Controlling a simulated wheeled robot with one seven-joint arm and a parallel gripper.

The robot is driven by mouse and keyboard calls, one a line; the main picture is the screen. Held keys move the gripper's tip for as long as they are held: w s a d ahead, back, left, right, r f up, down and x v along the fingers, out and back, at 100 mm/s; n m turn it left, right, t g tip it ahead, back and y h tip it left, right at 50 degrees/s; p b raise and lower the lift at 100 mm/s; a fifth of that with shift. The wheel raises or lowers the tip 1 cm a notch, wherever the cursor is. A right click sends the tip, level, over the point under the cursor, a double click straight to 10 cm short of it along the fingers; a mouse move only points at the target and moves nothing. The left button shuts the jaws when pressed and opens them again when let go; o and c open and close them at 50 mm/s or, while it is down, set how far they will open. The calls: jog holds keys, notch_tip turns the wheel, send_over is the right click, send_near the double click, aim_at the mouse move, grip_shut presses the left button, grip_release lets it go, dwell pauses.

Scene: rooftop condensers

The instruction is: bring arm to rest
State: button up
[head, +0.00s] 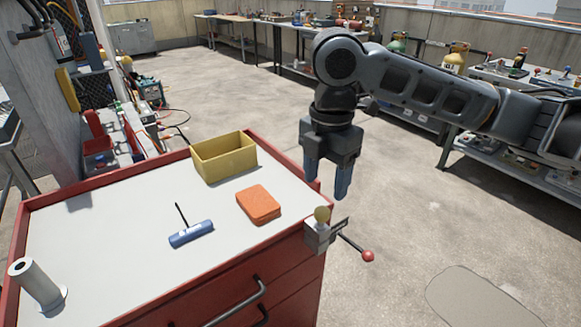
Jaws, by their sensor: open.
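My gripper (327,190) hangs from my dark grey arm, its two blue-grey fingers pointing down and apart. It is open and nothing shows between the fingers. In the picture it appears at the right end of the red cabinet (286,252), near a vise-like clamp (318,236) on the cabinet's corner. The arm reaches in from the right edge, bent down at the wrist. I cannot tell exactly how high the fingers are above the cabinet top.
The clamp's red-knobbed handle (368,256) juts right. Loaded benches line the back and right; the concrete floor between is open.

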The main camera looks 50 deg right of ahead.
jog(key=w+a+r+m+t+y, duration=0.3)
jog(key=w+a+t, duration=0.2)
jog(key=a, duration=0.5)
jog(key=w+a+r+m+t+y, duration=0.3)
jog(key=w+a+r+t+y, duration=0.15)
jog(key=a, duration=0.55)
jog(key=w+a+r+m+t+y, duration=0.25)
jog(key=w+a+t, duration=0.25)
jog(key=a, duration=0.5)
jog(key=s+d+f+m+t+h, duration=0.25)
jog(key=s+f+m+h, duration=0.8)
jog(key=s+f, duration=0.55)
jog(key=s+d+n+g, duration=0.1)
jog(key=s+d, duration=0.3)
jog(key=s, duration=0.7)
jog(key=s+d+f+n+g, duration=0.1)
jog(key=s+d, duration=0.3)
jog(key=s, duration=0.7)
jog(key=shift+d+f+n, duration=0.2)
jog(key=shift+n, duration=0.1)
jog(key=shift+y, duration=0.25)
